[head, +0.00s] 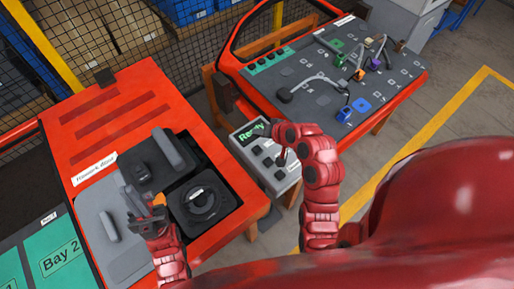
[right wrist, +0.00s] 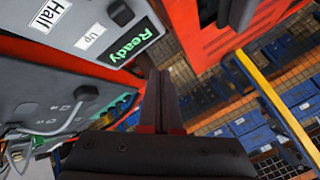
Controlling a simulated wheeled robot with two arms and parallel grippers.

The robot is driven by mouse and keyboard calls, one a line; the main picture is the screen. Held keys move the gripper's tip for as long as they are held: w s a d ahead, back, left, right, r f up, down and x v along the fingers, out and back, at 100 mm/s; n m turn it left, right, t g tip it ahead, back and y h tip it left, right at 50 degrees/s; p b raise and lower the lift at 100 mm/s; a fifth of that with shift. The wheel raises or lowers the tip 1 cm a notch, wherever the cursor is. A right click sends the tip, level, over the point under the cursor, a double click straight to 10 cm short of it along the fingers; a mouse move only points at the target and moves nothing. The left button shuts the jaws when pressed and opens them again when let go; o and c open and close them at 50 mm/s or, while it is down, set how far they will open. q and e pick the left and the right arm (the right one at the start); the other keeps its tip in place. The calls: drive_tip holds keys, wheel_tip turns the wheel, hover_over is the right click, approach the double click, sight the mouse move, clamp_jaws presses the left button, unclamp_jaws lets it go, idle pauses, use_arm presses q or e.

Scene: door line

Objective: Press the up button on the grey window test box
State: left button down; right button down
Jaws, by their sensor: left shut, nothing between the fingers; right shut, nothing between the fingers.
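The grey window test box (head: 283,185) stands between the two red panels, with a green "Ready" display (head: 251,133) and small buttons (head: 257,150) on its top. In the right wrist view the box (right wrist: 75,60) fills the upper left, with "Up" (right wrist: 88,36) and "Half" (right wrist: 48,14) labels and a dark button (right wrist: 120,12) near the display. Contact cannot be told. My left gripper (head: 138,202) is shut and empty over the left panel.
A red door panel (head: 118,98) with a round black speaker (head: 201,199) lies at left. A red-framed board (head: 390,85) with cables and coloured connectors is at back right. A green "Bay 2" sign (head: 58,257) is at lower left. Mesh fencing and blue crates stand behind.

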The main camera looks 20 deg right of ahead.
sight(259, 151)
drive_tip(key=shift+f+b, duration=2.25)
drive_tip(key=shift+f, duration=2.15)
drive_tip(key=shift+f+b, duration=0.35)
